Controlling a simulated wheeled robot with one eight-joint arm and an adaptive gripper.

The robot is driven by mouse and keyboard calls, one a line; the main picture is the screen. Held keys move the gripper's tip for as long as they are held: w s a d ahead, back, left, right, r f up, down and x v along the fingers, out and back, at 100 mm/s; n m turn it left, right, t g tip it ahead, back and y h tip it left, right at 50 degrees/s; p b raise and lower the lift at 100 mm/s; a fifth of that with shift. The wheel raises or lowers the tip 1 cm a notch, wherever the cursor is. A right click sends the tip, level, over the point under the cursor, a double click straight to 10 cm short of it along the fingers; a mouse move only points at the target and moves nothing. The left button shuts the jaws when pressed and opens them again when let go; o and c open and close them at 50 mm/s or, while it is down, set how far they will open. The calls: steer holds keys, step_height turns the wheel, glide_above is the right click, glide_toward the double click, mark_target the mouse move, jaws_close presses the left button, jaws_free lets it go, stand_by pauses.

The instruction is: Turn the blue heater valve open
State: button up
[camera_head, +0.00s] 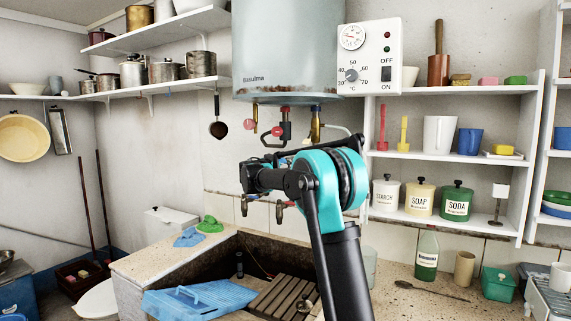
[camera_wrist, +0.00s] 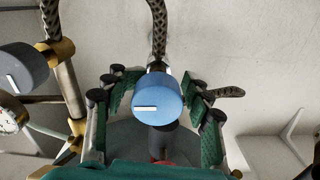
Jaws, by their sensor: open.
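In the wrist view a round blue valve knob (camera_wrist: 158,97) with a short white mark, lying roughly level, sits between the fingers of my gripper (camera_wrist: 158,84). The gripper is open, with a green-padded finger on each side of the knob and visible gaps. A dark braided hose rises behind the knob. In the head view my gripper (camera_head: 246,178) is below the heater tank (camera_head: 285,55), in front of the wall pipes. I cannot make out the blue knob there; my gripper and arm may hide it.
A second grey-blue knob (camera_wrist: 22,68) with a white mark and a brass pipe (camera_wrist: 66,85) stand left of my fingers. Under the heater hang a red-topped fitting (camera_head: 285,112) and a brass pipe (camera_head: 316,125). The stone trough (camera_head: 140,268) lies below; shelves (camera_head: 440,153) stand right.

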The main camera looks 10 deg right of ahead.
steer(key=shift+s+d, duration=0.1)
steer(key=v, duration=1.2)
steer(key=shift+d, duration=0.1)
steer(key=w+d+n, duration=0.1)
steer(key=w+d, duration=0.1)
steer(key=w, duration=0.1)
steer(key=w+d+n, duration=0.2)
steer(key=w+d, duration=0.1)
steer(key=w, duration=0.1)
steer(key=w+d+n, duration=0.1)
steer(key=w+d, duration=0.1)
steer(key=w, duration=0.1)
steer(key=shift+w+d, duration=0.35)
stand_by(0.4)
steer(key=shift+f, duration=0.1)
steer(key=c, duration=1.2)
